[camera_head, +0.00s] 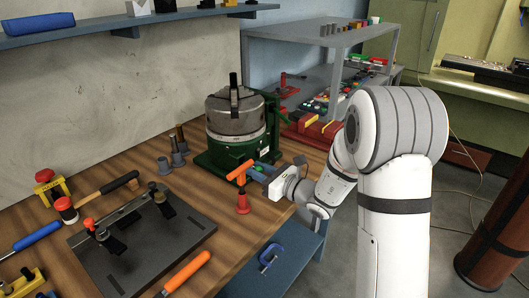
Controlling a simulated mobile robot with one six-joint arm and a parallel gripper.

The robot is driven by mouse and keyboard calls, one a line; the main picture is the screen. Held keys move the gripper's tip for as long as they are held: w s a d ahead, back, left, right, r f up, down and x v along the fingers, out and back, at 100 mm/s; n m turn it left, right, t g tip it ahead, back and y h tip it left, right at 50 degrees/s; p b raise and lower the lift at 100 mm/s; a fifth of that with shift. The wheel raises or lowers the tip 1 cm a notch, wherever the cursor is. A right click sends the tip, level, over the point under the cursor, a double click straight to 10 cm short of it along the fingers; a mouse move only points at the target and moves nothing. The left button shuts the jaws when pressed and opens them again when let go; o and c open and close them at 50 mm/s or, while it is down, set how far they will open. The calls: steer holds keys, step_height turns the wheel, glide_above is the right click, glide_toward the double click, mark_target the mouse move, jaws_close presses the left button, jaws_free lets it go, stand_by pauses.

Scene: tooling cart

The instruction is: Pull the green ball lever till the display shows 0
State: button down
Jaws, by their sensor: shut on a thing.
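My gripper (258,170) is beside the front right of the green machine, low over the wooden bench. It is shut, and a small bit of green shows at its fingers, which fits the green ball lever. The lever's shaft and most of the ball are hidden or too small to make out. The machine (236,150) has a green base and a grey three-jaw chuck on top. I cannot make out any display reading in this view.
An orange T-handle (240,170) over a red piece (243,204) stands just left of my gripper. Grey pegs (178,155) stand left of the machine. A dark plate (140,240) with clamps lies at the front. A grey shelf (330,40) stands behind; red vises are at right.

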steer(key=shift+w+d, duration=0.55)
steer(key=shift+w, duration=0.15)
steer(key=shift+w+d+r, duration=0.15)
steer(key=shift+w+d, duration=0.15)
steer(key=shift+w, duration=0.3)
steer(key=shift+s+a+b, duration=0.1)
steer(key=shift+s+b, duration=0.05)
steer(key=shift+b, duration=0.35)
